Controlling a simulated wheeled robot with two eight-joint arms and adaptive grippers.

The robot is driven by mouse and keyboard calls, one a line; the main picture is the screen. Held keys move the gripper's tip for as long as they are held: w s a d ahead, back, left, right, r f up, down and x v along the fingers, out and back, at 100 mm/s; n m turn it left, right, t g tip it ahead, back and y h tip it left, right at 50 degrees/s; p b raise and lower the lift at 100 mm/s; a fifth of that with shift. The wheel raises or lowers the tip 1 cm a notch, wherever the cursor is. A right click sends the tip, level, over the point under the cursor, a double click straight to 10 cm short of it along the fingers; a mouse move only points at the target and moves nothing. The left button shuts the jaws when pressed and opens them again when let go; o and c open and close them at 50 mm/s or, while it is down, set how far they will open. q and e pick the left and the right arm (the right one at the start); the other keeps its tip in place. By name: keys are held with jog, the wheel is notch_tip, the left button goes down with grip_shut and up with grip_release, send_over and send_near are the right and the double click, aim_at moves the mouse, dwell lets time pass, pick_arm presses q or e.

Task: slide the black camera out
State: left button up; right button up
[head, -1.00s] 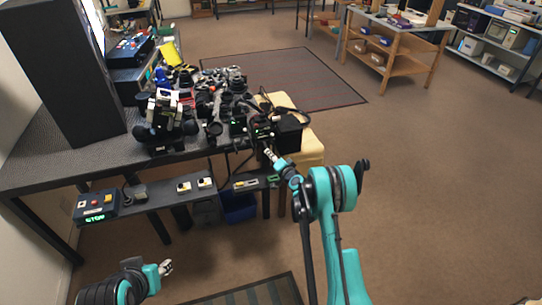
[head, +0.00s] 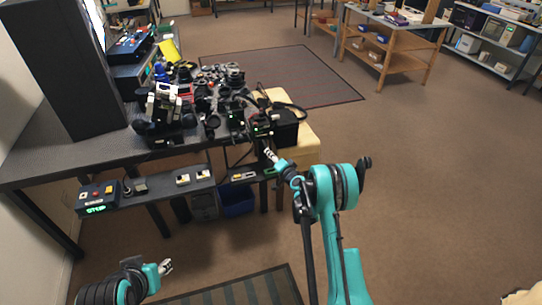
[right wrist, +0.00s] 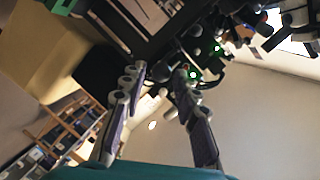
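Several black camera-like items stand on the dark table (head: 70,160). A black boxy one (head: 285,130) with a looping cable or strap sits at the table's right end. A slimmer dark device (head: 236,116) with a green light stands left of it. I cannot tell for sure which is the task's camera. My right gripper (head: 268,153) is just in front of and below the right-end items. In the right wrist view its fingers (right wrist: 160,72) are apart with nothing held between them.
Lenses and small parts crowd the table's back. A tall black panel (head: 65,70) stands at its left.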

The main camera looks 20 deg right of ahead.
jog(key=v, duration=0.6)
jog(key=shift+s, duration=0.25)
jog(key=shift+r, duration=0.1)
jog(key=s+a+r+n+g, duration=0.25)
jog(key=s+a+r, duration=0.25)
jog(key=s+r, duration=0.3)
jog(key=s+a+r+n+g, duration=0.2)
jog(key=s+a+r+n, duration=0.2)
jog(key=s+r, duration=0.4)
jog(key=s+d+n+g+h, duration=0.1)
jog(key=s+n+g+h, duration=0.1)
jog(key=s, duration=2.2)
jog(key=shift+s+n+g+h, duration=0.35)
jog(key=shift+n+g, duration=0.2)
jog(key=shift+g, duration=0.4)
